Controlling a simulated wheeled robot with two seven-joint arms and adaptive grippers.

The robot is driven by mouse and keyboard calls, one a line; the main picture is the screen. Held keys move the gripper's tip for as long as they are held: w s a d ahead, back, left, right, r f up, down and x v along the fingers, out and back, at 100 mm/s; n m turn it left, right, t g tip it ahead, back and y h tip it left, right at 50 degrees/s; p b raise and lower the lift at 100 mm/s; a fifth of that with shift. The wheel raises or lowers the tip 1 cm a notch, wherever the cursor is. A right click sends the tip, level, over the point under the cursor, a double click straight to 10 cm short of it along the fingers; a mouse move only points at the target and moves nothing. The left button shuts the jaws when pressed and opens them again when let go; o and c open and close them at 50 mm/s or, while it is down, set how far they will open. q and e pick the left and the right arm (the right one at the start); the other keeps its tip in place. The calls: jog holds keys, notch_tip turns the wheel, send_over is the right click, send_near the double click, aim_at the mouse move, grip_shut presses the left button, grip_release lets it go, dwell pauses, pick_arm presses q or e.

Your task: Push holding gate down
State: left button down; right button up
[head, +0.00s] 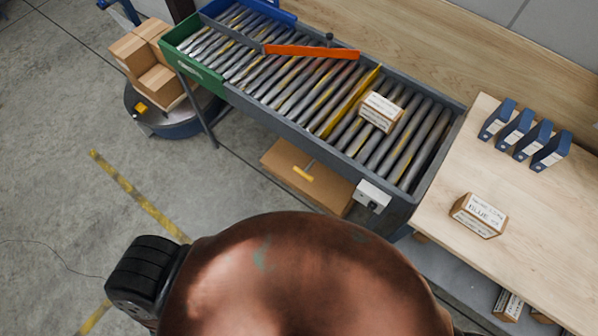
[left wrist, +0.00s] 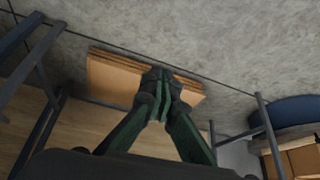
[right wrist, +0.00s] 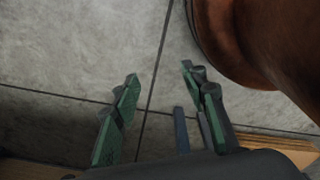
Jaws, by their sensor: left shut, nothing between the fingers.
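A roller conveyor (head: 230,92) runs across the head view. A yellow plate (head: 352,100), which looks like the holding gate, stands upright across its rollers. A small labelled carton (head: 381,111) sits on the rollers just right of the plate. An orange bar (head: 310,51) lies across the conveyor further left. My left gripper (left wrist: 160,75) is shut and empty, seen in the left wrist view in front of flat brown cardboard (left wrist: 105,78) near the floor. My right gripper (right wrist: 158,72) is open and empty over bare floor. Neither gripper shows in the head view.
A wooden table (head: 520,235) at right bears a GLUE carton (head: 479,215) and several blue binders (head: 524,132). Cartons (head: 150,60) sit on a blue cart (head: 172,122) at left.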

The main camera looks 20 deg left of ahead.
pick_arm(q)
jog(key=w+d+r+t+h+p, duration=0.15)
jog(key=w+d+r, duration=0.3)
jog(key=r, duration=0.85)
jog(key=w+d+r+m+t+h+p, duration=0.1)
jog(key=w+d+r+t+p, duration=0.15)
jog(key=w+r, duration=0.75)
jog(key=w+d+r+t+h+p, duration=0.1)
jog(key=d+r+t+p, duration=0.2)
jog(key=r, duration=1.4)
jog(key=g, duration=0.1)
send_near(306, 171)
jog(key=w+d+r, duration=0.2)
jog(key=w, duration=0.2)
jog(key=shift+y, duration=0.25)
jog(key=shift+w+a+f, duration=0.1)
jog(key=shift+f, duration=0.9)
jog(key=shift+w+a+f, duration=0.1)
jog(key=shift+w+f, duration=0.05)
jog(key=shift+f, duration=0.85)
pick_arm(e)
notch_tip(306, 171, up, 9)
jog(key=shift+s+f, duration=0.15)
jog(key=shift+s, duration=0.15)
